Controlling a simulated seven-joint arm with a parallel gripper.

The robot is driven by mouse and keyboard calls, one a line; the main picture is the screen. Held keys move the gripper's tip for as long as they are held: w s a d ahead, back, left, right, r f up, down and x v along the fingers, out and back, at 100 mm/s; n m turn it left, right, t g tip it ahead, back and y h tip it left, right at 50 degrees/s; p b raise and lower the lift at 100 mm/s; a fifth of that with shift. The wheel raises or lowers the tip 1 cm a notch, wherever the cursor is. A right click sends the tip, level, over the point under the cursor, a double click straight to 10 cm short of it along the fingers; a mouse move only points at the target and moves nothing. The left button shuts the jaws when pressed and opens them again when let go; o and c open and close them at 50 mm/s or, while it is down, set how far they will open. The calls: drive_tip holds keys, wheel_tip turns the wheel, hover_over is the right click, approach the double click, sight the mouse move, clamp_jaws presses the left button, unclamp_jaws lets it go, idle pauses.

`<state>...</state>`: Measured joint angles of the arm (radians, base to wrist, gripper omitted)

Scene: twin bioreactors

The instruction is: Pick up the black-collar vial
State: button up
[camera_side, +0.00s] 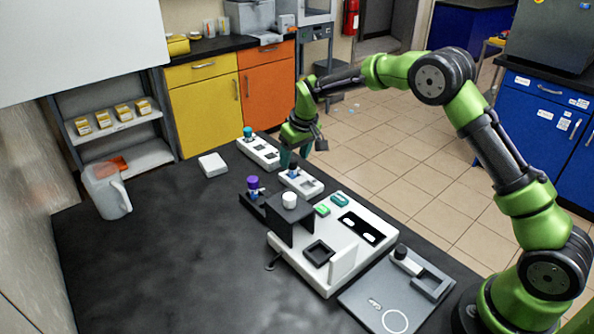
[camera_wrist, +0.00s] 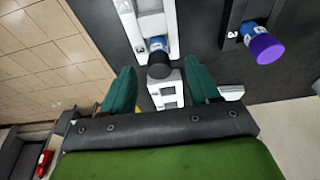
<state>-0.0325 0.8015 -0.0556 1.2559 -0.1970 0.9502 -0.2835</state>
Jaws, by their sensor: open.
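The black-collar vial (camera_side: 292,169) stands in a white rack (camera_side: 313,187) in the middle of the bench. In the wrist view its black top (camera_wrist: 158,70) and blue body (camera_wrist: 157,44) show between and slightly beyond my fingertips. My gripper (camera_side: 295,156) points down just above and behind the vial in the side view. Its two teal fingers (camera_wrist: 159,80) are open, one to each side of the vial in the picture. I cannot tell whether either finger touches it.
A purple-capped vial (camera_side: 253,184) stands in a dark rack close by. A teal-capped vial (camera_side: 248,132) is in a white rack further back. Another black-topped vial (camera_side: 401,252) sits in a grey station at front right. The left bench is mostly clear, with a jug (camera_side: 107,190).

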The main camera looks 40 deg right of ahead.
sight(293, 160)
drive_tip(key=x, duration=0.3)
drive_tip(key=shift+w+d+f, duration=0.1)
drive_tip(key=shift+w+f, duration=0.15)
